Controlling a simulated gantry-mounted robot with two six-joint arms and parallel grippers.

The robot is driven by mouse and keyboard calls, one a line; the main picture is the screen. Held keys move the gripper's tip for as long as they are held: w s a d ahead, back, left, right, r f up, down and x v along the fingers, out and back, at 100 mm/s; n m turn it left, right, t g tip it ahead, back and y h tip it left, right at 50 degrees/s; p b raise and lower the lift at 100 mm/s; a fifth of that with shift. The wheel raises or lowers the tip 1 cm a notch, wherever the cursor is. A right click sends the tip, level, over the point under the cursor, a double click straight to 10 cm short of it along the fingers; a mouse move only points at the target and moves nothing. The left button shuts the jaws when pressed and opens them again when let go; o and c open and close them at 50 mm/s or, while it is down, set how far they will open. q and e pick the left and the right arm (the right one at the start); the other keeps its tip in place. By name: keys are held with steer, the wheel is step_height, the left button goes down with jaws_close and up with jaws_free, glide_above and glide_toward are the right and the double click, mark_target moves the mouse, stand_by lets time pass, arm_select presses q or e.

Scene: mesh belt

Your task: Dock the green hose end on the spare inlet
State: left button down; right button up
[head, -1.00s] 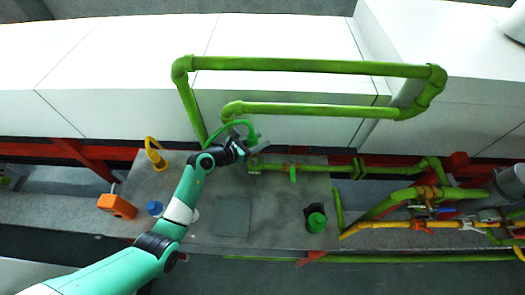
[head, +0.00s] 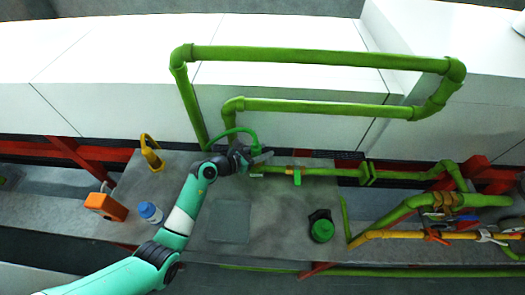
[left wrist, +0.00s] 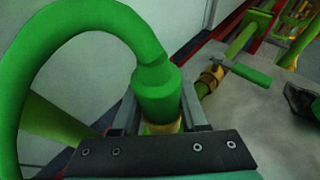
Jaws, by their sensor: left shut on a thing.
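The green hose (head: 228,133) arches over my left gripper (head: 260,157) in the head view. My left gripper is shut on the green hose end (left wrist: 158,95), a thick green sleeve with a yellowish band below it, between the jaws in the left wrist view. The green pipe I take as the spare inlet (head: 275,170) runs right from just below the gripper, with a green valve handle (head: 297,177). The handle also shows in the left wrist view (left wrist: 247,72). Hose end and inlet look close but apart; the exact gap is hidden. My right gripper is not in view.
Large green pipe loops (head: 320,58) stand behind the gripper, against white panels. Valves and pipes crowd the right.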

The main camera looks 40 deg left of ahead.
arm_select(q)
steer(key=shift+r, duration=0.1)
stand_by(0.3)
steer(key=shift+p, duration=0.35)
stand_by(0.4)
steer(key=shift+p, duration=0.3)
steer(key=shift+f+b, duration=0.5)
steer(key=shift+f, duration=0.2)
steer(key=c, duration=0.7)
jaws_free()
